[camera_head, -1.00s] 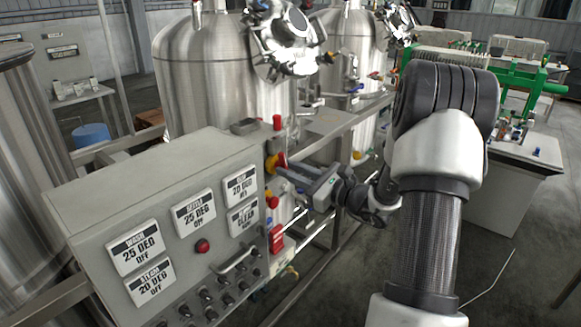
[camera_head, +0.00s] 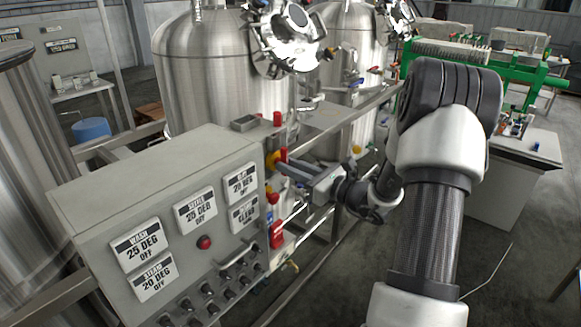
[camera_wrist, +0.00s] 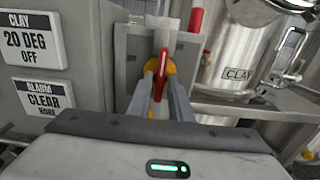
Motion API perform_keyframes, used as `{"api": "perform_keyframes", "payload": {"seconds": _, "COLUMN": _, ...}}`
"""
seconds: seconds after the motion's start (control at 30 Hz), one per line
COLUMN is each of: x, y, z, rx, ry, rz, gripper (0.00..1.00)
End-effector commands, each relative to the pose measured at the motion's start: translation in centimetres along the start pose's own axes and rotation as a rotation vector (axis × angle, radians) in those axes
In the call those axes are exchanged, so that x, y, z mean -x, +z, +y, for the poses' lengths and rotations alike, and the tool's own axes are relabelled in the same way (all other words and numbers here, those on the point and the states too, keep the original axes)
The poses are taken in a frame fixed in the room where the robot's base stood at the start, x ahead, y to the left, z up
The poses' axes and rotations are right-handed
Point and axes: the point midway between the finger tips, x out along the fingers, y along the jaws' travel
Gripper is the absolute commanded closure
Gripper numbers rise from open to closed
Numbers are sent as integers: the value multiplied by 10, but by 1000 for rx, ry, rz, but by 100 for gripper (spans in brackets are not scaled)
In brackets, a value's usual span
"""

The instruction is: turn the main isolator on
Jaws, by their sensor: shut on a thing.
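The main isolator (camera_head: 274,160) is a red handle on a yellow disc, on the right side face of the grey control cabinet. In the wrist view its red handle (camera_wrist: 163,68) stands upright between the fingers, with yellow showing behind. My gripper (camera_head: 283,164) reaches it from the right and is shut on the handle. In the wrist view the two fingers (camera_wrist: 164,88) lie on either side of the handle.
The grey cabinet (camera_head: 150,190) carries readout plates, a red lamp (camera_head: 204,242), a bar handle and several knobs. Below the isolator are a red knob (camera_head: 272,197) and a red block (camera_head: 277,234). Steel tanks (camera_head: 220,80) and rails stand close behind.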

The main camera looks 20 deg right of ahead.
Motion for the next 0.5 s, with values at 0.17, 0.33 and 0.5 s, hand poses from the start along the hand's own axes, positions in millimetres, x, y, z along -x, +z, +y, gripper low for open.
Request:
{"api": "perform_keyframes", "payload": {"seconds": 0.17, "x": 1, "y": -1, "z": 0, "rx": -1, "ry": -1, "rz": 2, "gripper": 71}}
{"api": "perform_keyframes", "payload": {"seconds": 0.33, "x": 0, "y": -1, "z": 0, "rx": 0, "ry": 0, "rz": 1, "gripper": 71}}
{"api": "perform_keyframes", "payload": {"seconds": 0.5, "x": 11, "y": -1, "z": 0, "rx": 0, "ry": -1, "rz": 1, "gripper": 71}}
